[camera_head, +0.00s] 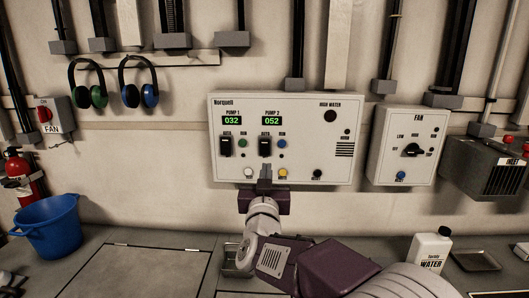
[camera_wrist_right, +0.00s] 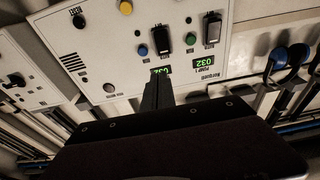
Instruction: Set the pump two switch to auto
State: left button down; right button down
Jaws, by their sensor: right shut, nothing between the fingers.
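The white Norquell panel (camera_head: 330,170) hangs on the wall. Its pump two switch (camera_head: 265,147) is a black rocker under the green 052 display (camera_head: 272,121); its setting is too small to tell. My right gripper (camera_head: 264,172) is shut and empty, just below that switch in the head view. The right wrist view is upside down: the pump two switch (camera_wrist_right: 162,41) shows beyond the shut right fingers (camera_wrist_right: 157,84), whose tip covers part of a display. Whether the fingers touch the panel I cannot tell. My left gripper is out of view.
The similar pump one switch (camera_head: 226,146) sits to the left. Blue button (camera_head: 282,144) and yellow button (camera_head: 283,173) lie close to the pump two switch. A fan box (camera_head: 408,170) hangs to the right. A blue bucket (camera_head: 50,230) and a white bottle (camera_head: 429,252) stand below.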

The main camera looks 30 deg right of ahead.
aim_at(269, 140)
jog(key=x, duration=1.4)
jog(key=shift+f, duration=0.1)
